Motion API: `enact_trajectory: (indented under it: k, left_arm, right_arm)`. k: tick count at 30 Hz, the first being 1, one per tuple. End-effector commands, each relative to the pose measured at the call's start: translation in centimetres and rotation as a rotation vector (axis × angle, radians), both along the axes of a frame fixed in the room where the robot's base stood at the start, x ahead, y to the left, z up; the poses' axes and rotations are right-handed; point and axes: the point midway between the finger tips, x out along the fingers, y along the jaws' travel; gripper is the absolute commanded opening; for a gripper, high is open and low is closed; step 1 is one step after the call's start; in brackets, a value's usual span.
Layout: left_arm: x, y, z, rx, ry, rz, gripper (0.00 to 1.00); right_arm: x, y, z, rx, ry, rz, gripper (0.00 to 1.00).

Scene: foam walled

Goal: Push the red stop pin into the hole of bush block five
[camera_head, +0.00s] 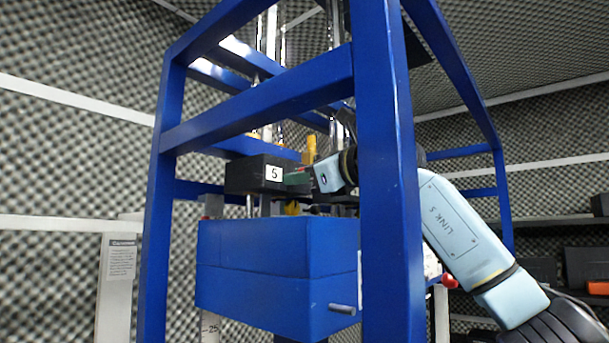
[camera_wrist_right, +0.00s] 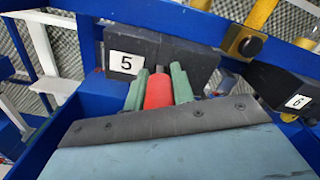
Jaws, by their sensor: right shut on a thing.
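Bush block five (camera_head: 247,173) is a black block with a white "5" label, held inside the blue frame. It also shows in the right wrist view (camera_wrist_right: 172,57). My right gripper (camera_head: 298,178) reaches in from the right, its green fingertips close against the block's right part. In the wrist view the right gripper (camera_wrist_right: 160,86) is shut on the red stop pin (camera_wrist_right: 158,92), which lies between the two green fingers and points at the block's face. The hole is hidden, and I cannot tell whether the pin's tip is inside it. My left gripper is out of view.
Blue frame posts (camera_head: 388,170) and crossbars surround the work area; my right arm passes behind the near post. A big blue block (camera_head: 265,260) sits below block five. Block six (camera_wrist_right: 283,88) stands to the right in the wrist view, below a yellow part (camera_wrist_right: 243,42).

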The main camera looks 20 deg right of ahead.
Motion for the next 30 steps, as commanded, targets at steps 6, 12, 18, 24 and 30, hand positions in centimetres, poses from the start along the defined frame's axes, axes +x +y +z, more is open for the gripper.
enact_trajectory:
  k: [6,12,18,24,30]
  left_arm:
    - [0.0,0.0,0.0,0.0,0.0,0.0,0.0]
    - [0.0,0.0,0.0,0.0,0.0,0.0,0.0]
    - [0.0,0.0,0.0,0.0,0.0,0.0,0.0]
    - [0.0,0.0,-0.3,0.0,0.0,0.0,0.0]
    - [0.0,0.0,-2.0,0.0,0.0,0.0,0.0]
  right_arm:
    - [0.4,0.2,0.1,0.001,-0.002,0.0,0.31]
    - [0.4,0.4,-0.1,0.0,0.0,0.002,0.5]
    - [0.4,0.5,-0.1,-0.001,0.002,0.004,0.5]
    - [0.1,0.3,-0.2,-0.002,0.001,0.004,0.5]
    - [-2.6,-1.6,-0.3,0.001,-0.006,-0.002,0.5]
